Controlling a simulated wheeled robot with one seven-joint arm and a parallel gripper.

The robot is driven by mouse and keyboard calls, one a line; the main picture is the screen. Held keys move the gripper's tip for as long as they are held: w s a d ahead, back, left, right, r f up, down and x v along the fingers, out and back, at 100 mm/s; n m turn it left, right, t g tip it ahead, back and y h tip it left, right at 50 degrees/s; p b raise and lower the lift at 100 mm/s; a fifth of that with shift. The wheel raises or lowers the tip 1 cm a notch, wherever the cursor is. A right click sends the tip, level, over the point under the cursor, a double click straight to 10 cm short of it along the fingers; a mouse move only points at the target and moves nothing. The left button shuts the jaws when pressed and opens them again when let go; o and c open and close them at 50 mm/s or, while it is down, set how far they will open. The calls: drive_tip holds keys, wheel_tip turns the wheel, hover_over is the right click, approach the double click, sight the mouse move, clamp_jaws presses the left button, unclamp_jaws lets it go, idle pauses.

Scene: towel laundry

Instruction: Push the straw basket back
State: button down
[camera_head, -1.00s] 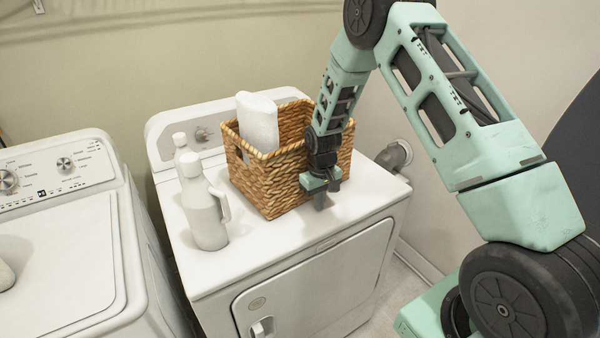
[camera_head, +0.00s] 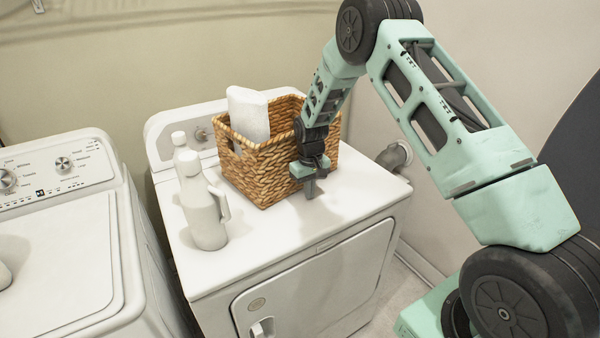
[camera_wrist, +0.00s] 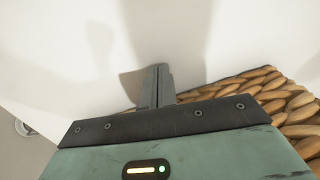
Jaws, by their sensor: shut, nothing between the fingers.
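The woven straw basket (camera_head: 262,172) stands upright on top of the white dryer (camera_head: 285,238), towards its back panel. A rolled white towel (camera_head: 249,114) sticks up out of it. My gripper (camera_head: 312,190) points down in front of the basket's front face, close against it; I cannot tell whether they touch. Its fingers are shut and empty. In the wrist view the shut fingers (camera_wrist: 158,88) are over the white dryer top, and the basket weave (camera_wrist: 262,95) shows to the right, partly hidden by the gripper body.
Two white bottles, a larger one with a handle (camera_head: 203,210) and a smaller one (camera_head: 180,145), stand left of the basket. A white washer (camera_head: 60,240) is at the left. A grey duct (camera_head: 396,156) is by the right wall. The dryer top's front is clear.

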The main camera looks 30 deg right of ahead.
drive_tip(key=shift+w+b, duration=0.4)
drive_tip(key=shift+w, duration=1.4)
drive_tip(key=shift+s+p, duration=0.3)
drive_tip(key=shift+s, duration=1.25)
wheel_tip(320, 180, up, 10)
drive_tip(key=p, duration=0.6)
drive_tip(key=s+a+r+n+y+b, duration=0.15)
drive_tip(key=s+a+r, duration=0.25)
drive_tip(key=s+a, duration=0.55)
drive_tip(key=s+a+r+n+b, duration=0.25)
drive_tip(key=s+a+r, duration=0.3)
drive_tip(key=a, duration=0.65)
drive_tip(key=s+a+n+b, duration=0.3)
drive_tip(key=s+b, duration=0.1)
drive_tip(key=s, duration=1.9)
drive_tip(key=shift+s+h, duration=0.3)
drive_tip(key=shift+h, duration=0.15)
